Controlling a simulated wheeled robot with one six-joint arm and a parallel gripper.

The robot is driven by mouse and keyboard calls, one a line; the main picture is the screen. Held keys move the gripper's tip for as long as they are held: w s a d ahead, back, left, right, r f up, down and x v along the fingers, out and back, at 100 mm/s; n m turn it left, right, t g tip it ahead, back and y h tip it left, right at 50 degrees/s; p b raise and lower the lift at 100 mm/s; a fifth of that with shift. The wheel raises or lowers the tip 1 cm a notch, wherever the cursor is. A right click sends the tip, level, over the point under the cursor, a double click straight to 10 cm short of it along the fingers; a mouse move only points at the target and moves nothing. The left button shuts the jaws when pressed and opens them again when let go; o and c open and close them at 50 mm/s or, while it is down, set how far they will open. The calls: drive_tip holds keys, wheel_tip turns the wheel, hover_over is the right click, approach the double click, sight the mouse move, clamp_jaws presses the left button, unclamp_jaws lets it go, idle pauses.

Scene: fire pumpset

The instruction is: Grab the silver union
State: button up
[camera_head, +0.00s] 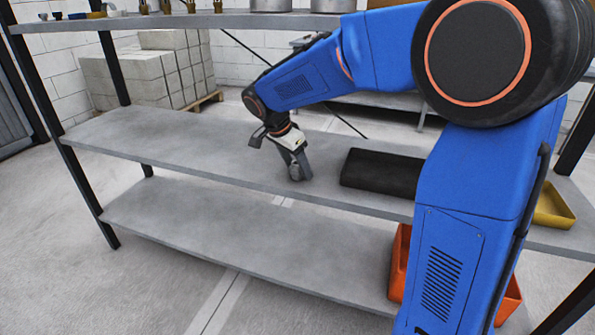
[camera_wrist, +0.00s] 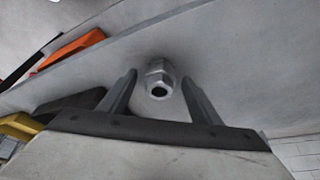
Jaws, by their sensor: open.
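The silver union (camera_wrist: 160,76) is a short metal fitting with hex faces and a dark round bore. In the wrist view it lies on the grey shelf, between and slightly beyond the tips of my gripper (camera_wrist: 158,78). The fingers are apart, with a gap on each side of the union. In the head view my gripper (camera_head: 299,167) points down at the middle shelf (camera_head: 190,140), and the union (camera_head: 295,172) shows small and partly hidden at the fingers.
A black flat case (camera_head: 382,172) lies on the same shelf, right of my gripper. A yellow tray (camera_head: 553,207) is farther right. An orange bin (camera_head: 398,262) stands on the lower shelf. An upper shelf (camera_head: 190,21) holds brass fittings. The middle shelf's left part is clear.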

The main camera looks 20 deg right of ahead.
drive_tip(key=shift+c, duration=0.6)
drive_tip(key=c, duration=1.3)
drive_tip(key=shift+r, duration=0.15)
